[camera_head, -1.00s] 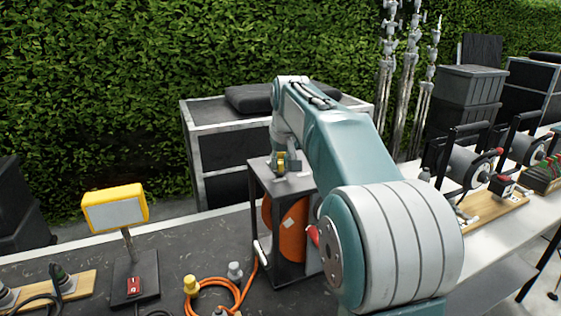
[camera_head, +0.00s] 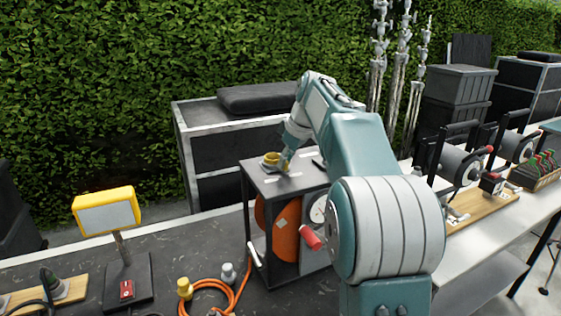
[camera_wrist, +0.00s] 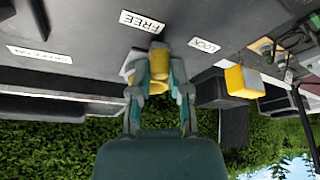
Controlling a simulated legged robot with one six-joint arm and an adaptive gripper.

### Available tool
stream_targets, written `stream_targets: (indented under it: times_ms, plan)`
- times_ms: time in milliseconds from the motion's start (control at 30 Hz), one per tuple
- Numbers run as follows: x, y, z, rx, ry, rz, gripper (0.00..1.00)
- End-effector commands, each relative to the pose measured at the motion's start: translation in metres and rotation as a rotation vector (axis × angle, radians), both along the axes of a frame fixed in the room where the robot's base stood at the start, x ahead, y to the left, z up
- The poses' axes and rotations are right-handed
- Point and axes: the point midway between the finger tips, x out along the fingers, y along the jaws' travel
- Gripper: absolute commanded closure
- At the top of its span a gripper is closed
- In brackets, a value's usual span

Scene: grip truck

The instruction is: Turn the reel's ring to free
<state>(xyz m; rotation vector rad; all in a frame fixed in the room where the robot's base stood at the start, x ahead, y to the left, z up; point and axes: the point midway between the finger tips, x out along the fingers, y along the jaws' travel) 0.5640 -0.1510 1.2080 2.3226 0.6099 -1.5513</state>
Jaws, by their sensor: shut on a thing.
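The reel stands on the bench as a dark frame around an orange drum (camera_head: 287,230). On its top plate sits a yellow ring (camera_head: 270,158). In the wrist view my gripper (camera_wrist: 160,62) is shut on a yellow part of the ring (camera_wrist: 180,75), and its fingers hide much of it. The fingers are close to the white FREE label (camera_wrist: 142,21). The LOCK label (camera_wrist: 204,44) lies further right in that view. In the head view my gripper (camera_head: 282,163) is at the ring's right side, its tips hard to make out.
A yellow work lamp (camera_head: 106,210) stands left on the bench. An orange cable (camera_head: 240,290) with yellow and grey plugs lies before the reel. Other reels (camera_head: 460,165) stand on the right bench. A dark case (camera_head: 245,135) is behind, before a hedge.

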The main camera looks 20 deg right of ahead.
Motion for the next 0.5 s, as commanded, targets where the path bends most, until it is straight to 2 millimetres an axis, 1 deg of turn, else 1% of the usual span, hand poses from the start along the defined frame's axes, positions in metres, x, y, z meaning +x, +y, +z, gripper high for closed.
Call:
stream_targets:
  times_ms: [33,200,500]
  plan:
    - [0.0009,-0.0033,-0.0025,0.001,0.005,0.032,1.0]
    - [0.0027,-0.008,-0.0023,0.0,0.004,0.136,1.0]
    - [0.0045,-0.0123,-0.0022,0.001,0.004,0.233,1.0]
